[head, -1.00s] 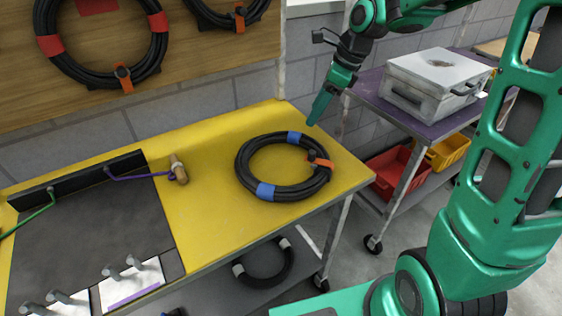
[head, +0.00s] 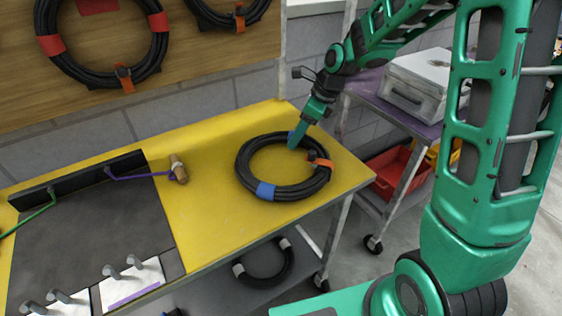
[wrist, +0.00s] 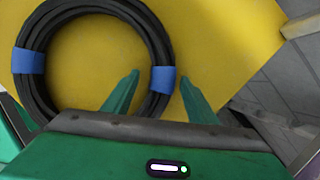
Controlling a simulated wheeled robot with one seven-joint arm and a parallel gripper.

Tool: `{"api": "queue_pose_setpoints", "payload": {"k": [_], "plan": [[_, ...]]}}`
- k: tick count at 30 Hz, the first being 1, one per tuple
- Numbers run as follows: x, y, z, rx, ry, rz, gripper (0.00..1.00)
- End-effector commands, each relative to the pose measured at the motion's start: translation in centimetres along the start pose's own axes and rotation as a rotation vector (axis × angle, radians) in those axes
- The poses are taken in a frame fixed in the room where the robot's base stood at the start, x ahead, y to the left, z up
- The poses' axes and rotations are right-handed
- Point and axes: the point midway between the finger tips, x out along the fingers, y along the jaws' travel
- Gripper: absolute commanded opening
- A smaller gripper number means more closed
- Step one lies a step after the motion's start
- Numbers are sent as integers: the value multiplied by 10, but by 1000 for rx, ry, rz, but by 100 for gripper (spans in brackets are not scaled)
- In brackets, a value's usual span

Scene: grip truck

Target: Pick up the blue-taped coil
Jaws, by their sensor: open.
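The blue-taped coil (head: 243,172) is a black cable ring lying flat on the yellow tabletop, with two blue tape bands and an orange clip on its right side. My gripper (head: 292,146) is at the coil's back edge, by the far blue band, which it mostly hides in the head view. In the wrist view the coil (wrist: 157,40) shows with both blue bands. The open gripper fingers (wrist: 158,80) lie one on each side of the right-hand band. The gap between the fingers holds the coil's rim in view; I cannot tell how high above it they are.
A wooden mallet (head: 178,168) lies left of the coil on the yellow table (head: 210,215). A purple cart (head: 365,90) with a metal case (head: 415,80) stands right. A white-taped coil (head: 262,280) lies on the lower shelf.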

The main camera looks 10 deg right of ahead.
Motion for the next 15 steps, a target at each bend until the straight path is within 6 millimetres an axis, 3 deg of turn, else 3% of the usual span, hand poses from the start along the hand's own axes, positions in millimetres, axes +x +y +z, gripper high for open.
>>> {"api": "queue_pose_setpoints", "payload": {"k": [10, 15], "plan": [[9, 0, -1, 0, 1, -1, 52], [9, 0, 0, 0, 1, -1, 14]]}}
